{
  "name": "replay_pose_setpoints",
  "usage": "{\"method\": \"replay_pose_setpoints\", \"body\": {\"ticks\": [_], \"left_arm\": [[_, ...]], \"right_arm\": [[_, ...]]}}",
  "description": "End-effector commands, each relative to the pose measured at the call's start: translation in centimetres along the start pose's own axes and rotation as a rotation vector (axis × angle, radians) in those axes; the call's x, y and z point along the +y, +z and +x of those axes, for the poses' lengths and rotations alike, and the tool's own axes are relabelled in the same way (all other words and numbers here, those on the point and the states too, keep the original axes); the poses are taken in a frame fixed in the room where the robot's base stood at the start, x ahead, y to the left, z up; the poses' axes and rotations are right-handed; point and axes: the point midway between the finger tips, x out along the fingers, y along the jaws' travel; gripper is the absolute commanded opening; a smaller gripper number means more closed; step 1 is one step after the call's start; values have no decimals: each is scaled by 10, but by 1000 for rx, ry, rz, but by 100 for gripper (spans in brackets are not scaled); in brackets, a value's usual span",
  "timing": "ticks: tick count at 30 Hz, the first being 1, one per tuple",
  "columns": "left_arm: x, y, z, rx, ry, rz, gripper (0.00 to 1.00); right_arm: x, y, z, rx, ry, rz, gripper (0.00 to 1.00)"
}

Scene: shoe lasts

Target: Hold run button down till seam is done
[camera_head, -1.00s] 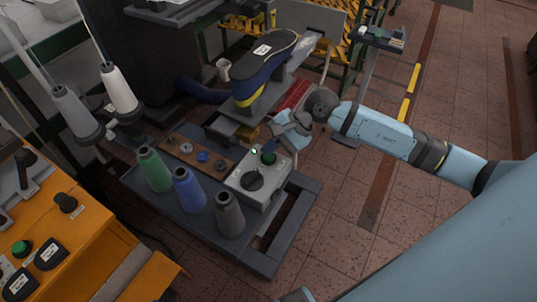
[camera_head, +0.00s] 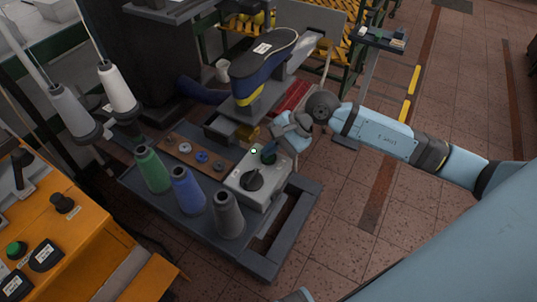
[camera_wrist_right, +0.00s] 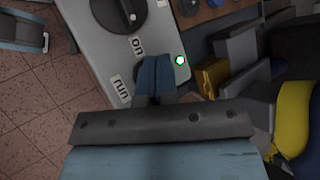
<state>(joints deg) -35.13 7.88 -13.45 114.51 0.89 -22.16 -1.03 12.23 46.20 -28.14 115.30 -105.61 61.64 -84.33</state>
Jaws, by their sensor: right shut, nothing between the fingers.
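A light grey control box (camera_head: 258,178) sits at the front right of the dark bench. It carries a black rotary knob (camera_head: 252,180) and a small lit green lamp (camera_head: 253,151). In the right wrist view the box has labels "ON" and "run" (camera_wrist_right: 120,88), and the lamp (camera_wrist_right: 180,60) glows. My right gripper (camera_head: 268,154) is shut and empty, its fingertips (camera_wrist_right: 154,62) down at the box beside the run label. They cover the button spot, so contact and button travel cannot be told. A navy and yellow shoe (camera_head: 258,72) is mounted sole-up behind the box.
Green (camera_head: 152,168), blue (camera_head: 186,188) and grey (camera_head: 228,214) thread cones stand left of the box. A brown strip with bobbins (camera_head: 200,154) lies behind them. An orange control console (camera_head: 70,240) is at the left. The floor to the right is mostly clear.

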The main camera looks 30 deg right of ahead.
Motion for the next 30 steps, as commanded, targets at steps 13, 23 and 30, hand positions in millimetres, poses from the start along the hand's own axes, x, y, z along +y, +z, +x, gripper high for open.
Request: {"method": "replay_pose_setpoints", "body": {"ticks": [13,23,30], "left_arm": [[0,5,3,0,0,0,53],[0,9,6,0,0,0,53],[0,8,5,-1,0,0,53]], "right_arm": [[2,-2,3,0,0,0,0],[4,-4,6,0,0,0,0],[4,-4,6,0,1,0,0]]}}
